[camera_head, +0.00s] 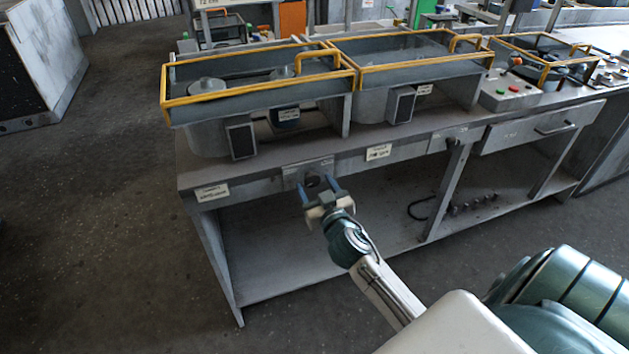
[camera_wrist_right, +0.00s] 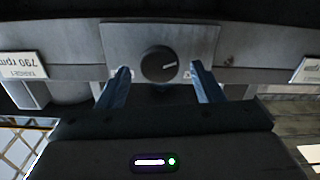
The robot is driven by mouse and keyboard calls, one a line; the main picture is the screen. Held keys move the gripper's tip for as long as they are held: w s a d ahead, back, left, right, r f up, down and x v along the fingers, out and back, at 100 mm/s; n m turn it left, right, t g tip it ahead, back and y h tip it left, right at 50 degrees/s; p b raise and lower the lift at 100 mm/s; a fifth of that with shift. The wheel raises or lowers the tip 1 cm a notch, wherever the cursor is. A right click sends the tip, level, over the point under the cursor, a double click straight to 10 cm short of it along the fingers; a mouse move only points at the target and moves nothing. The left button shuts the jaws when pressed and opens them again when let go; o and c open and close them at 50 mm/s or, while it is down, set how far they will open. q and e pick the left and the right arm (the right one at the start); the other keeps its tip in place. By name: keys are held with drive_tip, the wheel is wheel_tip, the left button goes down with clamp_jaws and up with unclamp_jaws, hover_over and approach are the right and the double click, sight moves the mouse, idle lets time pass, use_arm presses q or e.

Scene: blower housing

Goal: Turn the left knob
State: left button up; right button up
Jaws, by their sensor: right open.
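The left knob (camera_head: 312,181) is a dark round dial on a grey plate at the left part of the bench's front edge. The right wrist view shows the knob (camera_wrist_right: 158,63) close up, with a pale pointer mark on its face. My right gripper (camera_head: 316,187) is open in front of the knob. Its two blue fingers appear on either side of the knob, apart from it in the wrist picture; how far they reach in depth is hard to tell. My left gripper is not in view.
The workbench (camera_head: 268,152) carries yellow-railed machine housings. A white label (camera_head: 378,152) is on its front edge, right of the knob; its text appears upside down in the wrist view (camera_wrist_right: 22,66). Another dark knob (camera_head: 452,141) sits farther right. The lower shelf (camera_head: 290,265) is mostly bare.

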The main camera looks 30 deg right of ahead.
drive_tip(key=shift+w+d, duration=0.15)
drive_tip(key=shift+w, duration=0.45)
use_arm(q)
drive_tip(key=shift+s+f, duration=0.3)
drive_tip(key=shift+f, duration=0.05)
use_arm(e)
drive_tip(key=c, duration=1)
drive_tip(key=shift+o, duration=0.2)
